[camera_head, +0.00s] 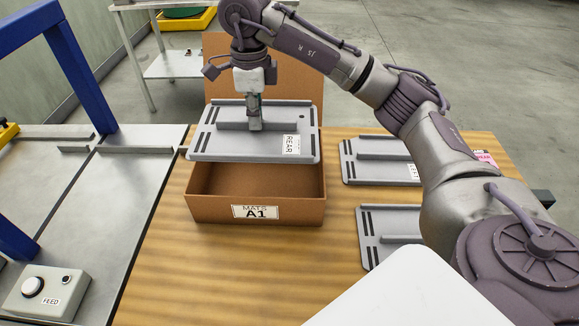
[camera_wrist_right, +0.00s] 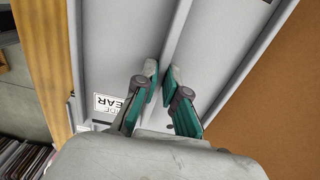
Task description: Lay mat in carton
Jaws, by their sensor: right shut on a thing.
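A grey mat labelled REAR (camera_head: 230,148) is held level over the open brown carton (camera_head: 255,209), whose front label reads MATS A1. My right gripper (camera_head: 255,124) is shut on the raised rib along the middle of this mat. The mat spans the carton's opening and hides its back part. In the right wrist view the fingers (camera_wrist_right: 163,88) pinch the rib, with the REAR label (camera_wrist_right: 113,106) beside them. Two more grey mats (camera_head: 372,170) (camera_head: 392,220) lie on the wooden table to the right, partly hidden by my right arm. My left gripper is not in view.
The carton's raised lid (camera_head: 290,80) stands behind the held mat. A grey conveyor-like surface (camera_head: 110,200) with a blue frame (camera_head: 55,60) and a FEED button box (camera_head: 48,290) is at the left. The wooden table (camera_head: 230,270) in front of the carton is bare.

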